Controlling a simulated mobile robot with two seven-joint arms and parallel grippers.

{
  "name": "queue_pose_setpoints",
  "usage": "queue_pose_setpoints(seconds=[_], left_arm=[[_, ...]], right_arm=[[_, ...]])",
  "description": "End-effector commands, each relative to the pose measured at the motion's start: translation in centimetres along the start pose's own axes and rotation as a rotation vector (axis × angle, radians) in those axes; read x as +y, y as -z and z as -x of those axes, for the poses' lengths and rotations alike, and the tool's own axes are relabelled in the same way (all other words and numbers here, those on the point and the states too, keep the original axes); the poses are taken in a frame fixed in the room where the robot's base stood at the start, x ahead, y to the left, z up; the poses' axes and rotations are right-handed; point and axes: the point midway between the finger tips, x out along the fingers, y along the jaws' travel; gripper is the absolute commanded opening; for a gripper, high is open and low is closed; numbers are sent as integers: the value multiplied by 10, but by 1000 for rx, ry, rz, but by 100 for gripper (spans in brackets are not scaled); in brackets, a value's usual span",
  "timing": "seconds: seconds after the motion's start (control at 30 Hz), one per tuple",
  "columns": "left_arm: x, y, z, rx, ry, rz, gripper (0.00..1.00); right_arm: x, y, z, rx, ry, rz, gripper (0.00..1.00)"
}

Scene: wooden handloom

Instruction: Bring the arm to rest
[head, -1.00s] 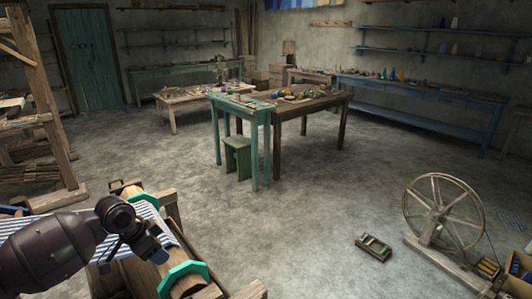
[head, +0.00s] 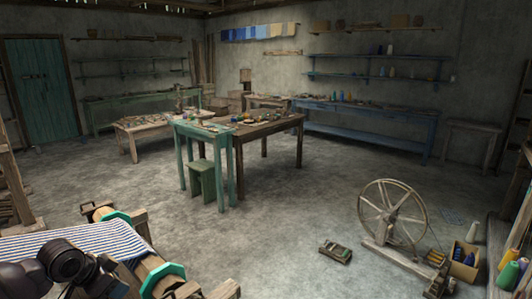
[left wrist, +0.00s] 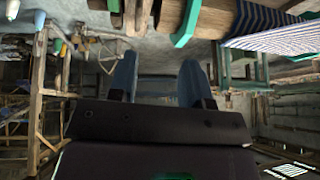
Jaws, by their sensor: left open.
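My left gripper shows in the left wrist view (left wrist: 157,78) with two blue fingers apart and nothing between them. In the head view my dark left arm is at the lower left corner, in front of the loom, and its fingertips are hard to make out. The wooden loom has a beam with green octagonal ends (head: 163,280) and blue-and-white striped cloth (head: 85,240). The cloth also shows at the upper right of the left wrist view (left wrist: 280,35), apart from the fingers. My right gripper is in neither view.
A spinning wheel (head: 393,218) stands on the floor at the right, with a box of cones (head: 465,262) beside it. A small wooden box (head: 335,251) lies on the floor. A green table (head: 205,130) and stool (head: 206,183) stand mid-room.

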Motion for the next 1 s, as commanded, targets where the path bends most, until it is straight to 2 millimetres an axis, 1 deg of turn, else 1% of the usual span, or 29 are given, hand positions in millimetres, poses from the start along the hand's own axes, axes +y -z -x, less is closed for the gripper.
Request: queue_pose_setpoints(seconds=[0.03, 0.1, 0.2, 0.27, 0.33, 0.43, 0.57, 0.67, 0.77, 0.87, 0.97, 1.0], left_arm=[[-6, 10, 3, 47, 47, -13, 45], [-9, 27, 5, 124, 106, -32, 45], [-5, 43, 2, 232, 171, -51, 45], [3, 48, -2, 298, 202, -55, 45], [15, 50, -8, 376, 234, -54, 45], [40, 43, -19, 482, 272, -37, 45], [72, 22, -29, 583, 319, 5, 45], [97, -1, -35, 630, 352, 49, 45], [120, -27, -39, 650, 383, 99, 45], [143, -58, -43, 642, 411, 159, 45], [165, -92, -46, 607, 432, 228, 45], [175, -106, -48, 585, 436, 259, 45]], right_arm=[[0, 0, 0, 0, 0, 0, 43], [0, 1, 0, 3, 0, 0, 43], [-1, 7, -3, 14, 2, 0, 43], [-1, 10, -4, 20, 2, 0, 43], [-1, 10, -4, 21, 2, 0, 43], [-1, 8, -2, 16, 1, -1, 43], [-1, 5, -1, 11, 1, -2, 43], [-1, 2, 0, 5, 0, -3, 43], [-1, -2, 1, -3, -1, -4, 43], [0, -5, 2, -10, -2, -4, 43], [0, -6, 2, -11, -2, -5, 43], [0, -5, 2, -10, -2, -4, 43]])
